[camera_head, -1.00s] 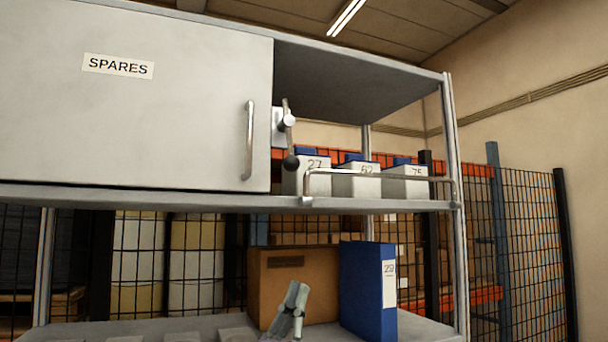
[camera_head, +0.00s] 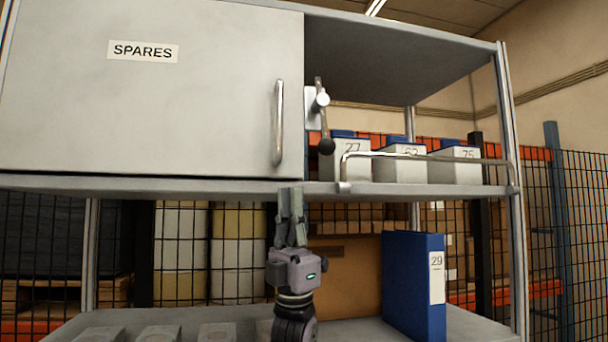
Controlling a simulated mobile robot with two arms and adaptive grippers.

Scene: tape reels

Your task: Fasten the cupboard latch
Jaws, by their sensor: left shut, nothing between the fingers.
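The cupboard door (camera_head: 170,95), labelled SPARES, is shut at the upper left, with a vertical bar handle (camera_head: 278,123) near its right edge. Just right of the door is the latch (camera_head: 319,112), a metal lever on a pale plate with a round pivot. Its lever hangs nearly vertical, tilted slightly, with a dark ball knob (camera_head: 327,146) at the lower end. My left gripper (camera_head: 291,192) points up below the shelf edge, under and a little left of the knob, apart from it. Its fingers are together and empty. My right gripper is not in view.
Several numbered bins (camera_head: 400,168) stand on the upper shelf behind a low metal rail (camera_head: 425,157), right of the latch. A blue binder (camera_head: 412,285) and a brown box (camera_head: 345,280) stand on the lower shelf.

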